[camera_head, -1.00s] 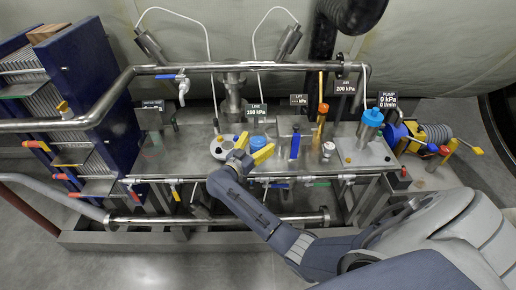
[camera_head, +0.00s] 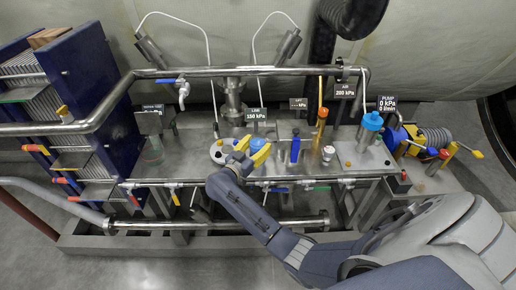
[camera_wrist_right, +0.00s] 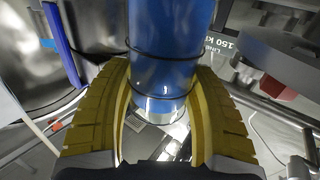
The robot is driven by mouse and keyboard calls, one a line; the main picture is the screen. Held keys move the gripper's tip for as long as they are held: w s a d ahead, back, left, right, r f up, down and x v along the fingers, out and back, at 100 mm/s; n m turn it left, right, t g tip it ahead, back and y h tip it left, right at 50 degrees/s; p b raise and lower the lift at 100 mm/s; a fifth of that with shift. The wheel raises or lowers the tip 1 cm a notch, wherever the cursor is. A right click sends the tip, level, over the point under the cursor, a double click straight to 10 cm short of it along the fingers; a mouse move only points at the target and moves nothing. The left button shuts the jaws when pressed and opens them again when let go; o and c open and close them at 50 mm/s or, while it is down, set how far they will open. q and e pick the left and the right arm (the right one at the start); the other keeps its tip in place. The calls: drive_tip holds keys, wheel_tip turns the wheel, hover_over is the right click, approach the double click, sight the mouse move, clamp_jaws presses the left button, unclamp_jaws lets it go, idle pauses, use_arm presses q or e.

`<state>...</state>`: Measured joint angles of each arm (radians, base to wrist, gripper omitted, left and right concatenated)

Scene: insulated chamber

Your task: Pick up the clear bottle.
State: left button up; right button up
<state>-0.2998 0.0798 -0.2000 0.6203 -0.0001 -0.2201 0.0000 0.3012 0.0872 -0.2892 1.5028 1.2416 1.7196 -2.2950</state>
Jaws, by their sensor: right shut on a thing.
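The clear bottle (camera_wrist_right: 160,108) shows in the right wrist view as a broad blue cylinder with dark bands and a see-through lower end. In the head view only its blue top (camera_head: 257,144) shows, at the middle of the steel bench. My right gripper (camera_head: 252,149) has its yellow fingers on either side of the bottle. In the right wrist view these fingers (camera_wrist_right: 160,120) are closed against it. The bottle's foot is hidden by my gripper in the head view. My left gripper is not in view.
The steel bench (camera_head: 190,172) has a pipe rail (camera_head: 240,72) above it. A blue upright part (camera_head: 295,148) and a silver knob (camera_head: 327,154) stand to the right. A blue-capped canister (camera_head: 369,128) is farther right.

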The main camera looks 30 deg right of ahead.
wheel_tip(320, 180, up, 19)
idle(0.4)
idle(0.4)
drive_tip(key=w+a+r+n+t+y, duration=0.25)
drive_tip(key=w+a+n+y, duration=0.2)
drive_tip(key=a, duration=0.65)
drive_tip(key=w+a+r+n+t+y, duration=0.1)
drive_tip(key=w+a+n+t+y, duration=0.4)
drive_tip(key=a, duration=0.6)
drive_tip(key=w+a+r+n+t+y, duration=0.1)
drive_tip(key=w+a+t+y, duration=0.25)
drive_tip(key=w+a, duration=0.55)
drive_tip(key=a+f+n+y, duration=0.5)
drive_tip(key=a+f+y, duration=0.2)
drive_tip(key=a, duration=0.6)
wheel_tip(320, 180, down, 13)
drive_tip(key=w+a+n+g+y, duration=0.1)
drive_tip(key=n+g+y, duration=0.1)
drive_tip(key=y, duration=0.2)
